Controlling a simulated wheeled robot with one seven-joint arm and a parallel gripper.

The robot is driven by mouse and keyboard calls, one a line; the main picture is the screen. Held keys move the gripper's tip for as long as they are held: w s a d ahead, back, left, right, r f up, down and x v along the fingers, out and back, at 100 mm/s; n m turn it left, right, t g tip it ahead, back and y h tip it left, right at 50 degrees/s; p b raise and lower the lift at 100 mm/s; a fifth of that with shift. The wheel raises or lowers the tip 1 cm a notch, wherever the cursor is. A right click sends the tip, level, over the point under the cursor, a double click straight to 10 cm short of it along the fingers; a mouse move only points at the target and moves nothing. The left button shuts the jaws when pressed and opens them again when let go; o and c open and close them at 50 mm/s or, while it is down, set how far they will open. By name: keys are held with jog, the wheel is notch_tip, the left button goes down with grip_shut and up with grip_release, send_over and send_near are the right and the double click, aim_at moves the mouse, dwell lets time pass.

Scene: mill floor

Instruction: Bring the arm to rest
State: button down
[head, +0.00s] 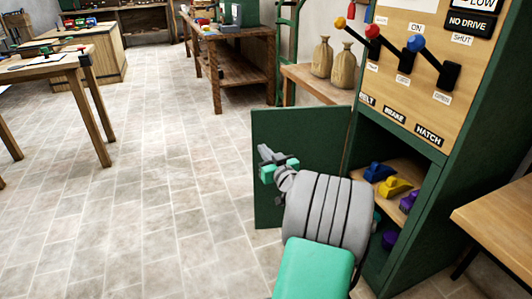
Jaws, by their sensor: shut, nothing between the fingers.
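My gripper (279,171) is at the end of my grey and green arm, which reaches forward from the bottom of the head view. It stands in front of the open green cabinet door (270,220), to the left of the cabinet. Its fingers are small in the picture and look closed, with nothing held. I cannot tell whether the gripper touches the door. My arm hides part of the door and the cabinet's lower left edge.
The cabinet's lever panel (405,85) has a yellow, a red and a blue knob. Below, a shelf holds blue, yellow and purple pieces (396,187). A bench with two sacks (322,58) stands behind. A wooden table (500,225) is at right. Tiled floor is clear at left.

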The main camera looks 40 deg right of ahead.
jog(key=a+r+n+g+y+p, duration=0.2)
jog(key=a+r+p, duration=0.3)
jog(key=a, duration=0.4)
jog(key=w+a+r+n+g+y+p, duration=0.1)
jog(key=a+r+g+y+p, duration=0.2)
jog(key=a+p, duration=0.45)
jog(key=a+r+n+g+y+p, duration=0.2)
jog(key=a+r+p, duration=0.3)
jog(key=a, duration=0.4)
jog(key=s+a+r+g+p, duration=0.2)
jog(key=s+a+r+p, duration=0.1)
jog(key=s, duration=0.3)
jog(key=s+a+r+m+g+h+p, duration=0.1)
jog(key=s+a+r+g+p, duration=0.1)
jog(key=s+a+r+p, duration=0.2)
jog(key=s+a+r+g+p, duration=0.3)
jog(key=s+a+r+p, duration=0.1)
jog(key=s+p, duration=0.3)
jog(key=shift+s+r+h, duration=0.35)
jog(key=shift+s+h, duration=0.05)
jog(key=shift+s, duration=0.8)
